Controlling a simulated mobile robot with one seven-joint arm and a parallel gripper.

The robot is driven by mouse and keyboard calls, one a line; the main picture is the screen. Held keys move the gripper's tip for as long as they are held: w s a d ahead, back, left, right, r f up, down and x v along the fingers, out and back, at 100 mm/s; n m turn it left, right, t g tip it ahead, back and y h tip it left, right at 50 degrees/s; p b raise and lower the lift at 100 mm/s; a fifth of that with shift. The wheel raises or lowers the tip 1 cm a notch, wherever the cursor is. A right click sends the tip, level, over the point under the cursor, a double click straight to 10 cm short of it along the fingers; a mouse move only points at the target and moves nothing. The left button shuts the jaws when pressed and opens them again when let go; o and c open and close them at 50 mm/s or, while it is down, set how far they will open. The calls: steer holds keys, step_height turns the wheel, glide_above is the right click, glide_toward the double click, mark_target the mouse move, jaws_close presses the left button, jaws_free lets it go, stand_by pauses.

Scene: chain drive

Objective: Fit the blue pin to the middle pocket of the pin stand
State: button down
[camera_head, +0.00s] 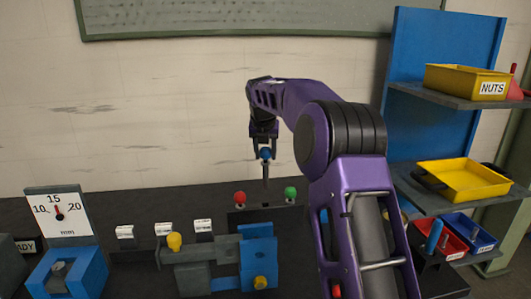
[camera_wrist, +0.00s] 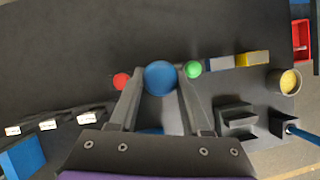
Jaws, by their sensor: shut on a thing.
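My gripper (camera_head: 265,148) is shut on the blue pin and holds it upright by its round blue head (camera_head: 266,154). The pin's thin dark shaft hangs straight down. In the wrist view the blue head (camera_wrist: 160,78) sits between my two fingertips (camera_wrist: 160,84). The dark pin stand (camera_head: 264,216) is below, with a red-headed pin (camera_head: 239,198) at its left and a green-headed pin (camera_head: 290,193) at its right. The shaft's lower end is between those two heads in the head view. I cannot tell whether its tip touches the middle pocket, which is hidden.
A grey vise-like fixture with a blue block (camera_head: 258,257) stands in front of the stand. A dial gauge (camera_head: 58,213) is at the left. Shelves with a yellow NUTS bin (camera_head: 466,82) and a yellow tray (camera_head: 464,181) are at the right. Small labelled blocks (camera_head: 163,229) line the bench.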

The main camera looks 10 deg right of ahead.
mark_target(265, 164)
steer(key=shift+f+b, duration=1.1)
steer(key=shift+f, duration=1.5)
steer(key=shift+p, duration=1.35)
steer(key=shift+f+b, duration=1.9)
steer(key=shift+f, duration=3.1)
steer(key=shift+c, duration=1.4)
jaws_free()
